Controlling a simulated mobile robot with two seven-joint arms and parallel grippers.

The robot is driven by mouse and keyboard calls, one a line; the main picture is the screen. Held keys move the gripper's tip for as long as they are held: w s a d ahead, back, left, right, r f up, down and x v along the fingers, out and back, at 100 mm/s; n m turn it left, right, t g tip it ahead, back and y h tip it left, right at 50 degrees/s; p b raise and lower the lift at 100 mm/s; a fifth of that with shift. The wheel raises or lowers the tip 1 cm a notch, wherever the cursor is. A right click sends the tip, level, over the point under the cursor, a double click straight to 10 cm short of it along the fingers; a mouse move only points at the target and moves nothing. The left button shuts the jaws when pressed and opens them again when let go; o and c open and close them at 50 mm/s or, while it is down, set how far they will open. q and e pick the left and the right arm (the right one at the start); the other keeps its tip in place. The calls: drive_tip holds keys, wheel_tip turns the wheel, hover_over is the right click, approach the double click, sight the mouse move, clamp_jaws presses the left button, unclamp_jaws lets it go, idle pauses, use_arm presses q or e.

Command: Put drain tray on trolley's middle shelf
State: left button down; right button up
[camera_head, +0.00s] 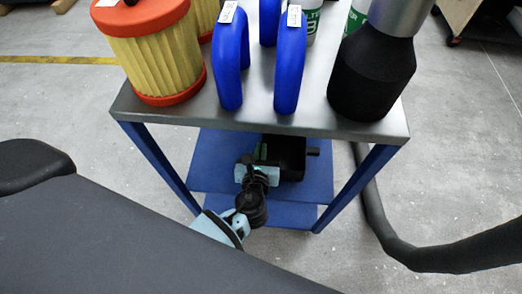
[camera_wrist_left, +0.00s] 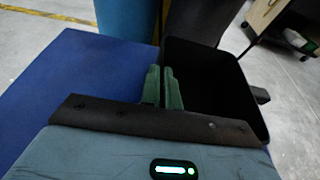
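The drain tray (camera_head: 290,152) is a black open box with a short stub on its right side. It is over the blue middle shelf (camera_head: 215,165) of the trolley (camera_head: 235,121), below the steel top. In the left wrist view the tray (camera_wrist_left: 215,95) is right of centre, upright, with bare blue shelf (camera_wrist_left: 60,85) to its left. My left gripper (camera_head: 262,152) reaches in from the front. Its green fingers (camera_wrist_left: 163,88) are close together on the tray's left wall. Whether the tray's base touches the shelf is hidden. My right gripper is not in view.
The trolley top carries yellow filters with orange ends (camera_head: 155,50), blue handle-shaped parts (camera_head: 231,60) and a black cone-shaped thing (camera_head: 372,75). Blue legs (camera_head: 358,185) flank the shelf opening. A thick dark hose (camera_head: 400,250) lies on the right. A dark panel (camera_head: 110,240) fills the lower left.

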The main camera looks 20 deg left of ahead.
use_arm(q)
drive_tip(key=shift+f, duration=0.1)
drive_tip(key=c, duration=1.6)
unclamp_jaws()
drive_tip(key=shift+c, duration=0.2)
drive_tip(key=shift+r, duration=0.2)
drive_tip(key=p+v, duration=0.2)
drive_tip(key=v, duration=1)
